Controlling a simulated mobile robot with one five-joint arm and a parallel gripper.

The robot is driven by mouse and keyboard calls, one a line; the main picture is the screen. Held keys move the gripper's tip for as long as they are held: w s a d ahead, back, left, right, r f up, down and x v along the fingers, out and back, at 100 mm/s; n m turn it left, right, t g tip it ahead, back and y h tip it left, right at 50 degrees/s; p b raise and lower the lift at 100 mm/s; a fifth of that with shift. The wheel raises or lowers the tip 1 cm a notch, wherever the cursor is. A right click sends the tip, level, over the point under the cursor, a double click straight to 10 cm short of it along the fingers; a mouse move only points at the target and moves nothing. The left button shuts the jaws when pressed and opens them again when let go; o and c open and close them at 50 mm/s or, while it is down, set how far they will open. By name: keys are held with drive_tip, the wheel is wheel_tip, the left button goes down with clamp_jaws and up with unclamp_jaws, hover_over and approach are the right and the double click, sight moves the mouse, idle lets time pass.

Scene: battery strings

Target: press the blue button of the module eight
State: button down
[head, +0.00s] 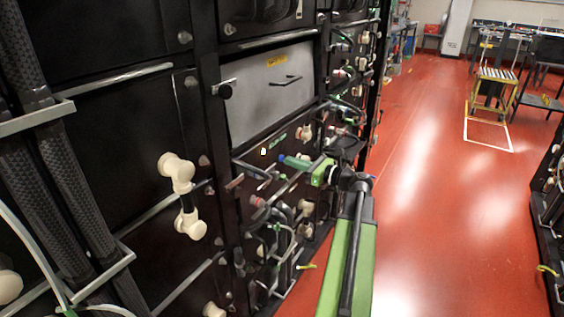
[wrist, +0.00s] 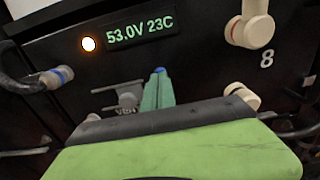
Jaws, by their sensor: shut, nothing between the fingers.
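The module eight front (wrist: 200,62) is black and fills the wrist view. It carries a white "8" (wrist: 266,58) and a green display (wrist: 142,32) reading 53.0V 23C. My gripper (wrist: 157,82) is shut and empty, its teal fingers pointing at the panel. A small rounded blue spot, apparently the blue button (wrist: 158,71), shows right at the fingertips. Most of it is hidden, and I cannot tell whether the fingers touch it. In the head view my gripper (head: 291,160) reaches left to the rack front, with blue (head: 282,157) at its tip.
A lit white lamp (wrist: 88,44) sits left of the display. A grey panel (head: 270,90) is above the module in the head view.

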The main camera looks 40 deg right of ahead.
drive_tip(key=shift+w+a, duration=0.2)
drive_tip(key=shift+w, duration=0.5)
drive_tip(key=shift+s, duration=0.1)
drive_tip(key=v, duration=0.8)
idle(0.6)
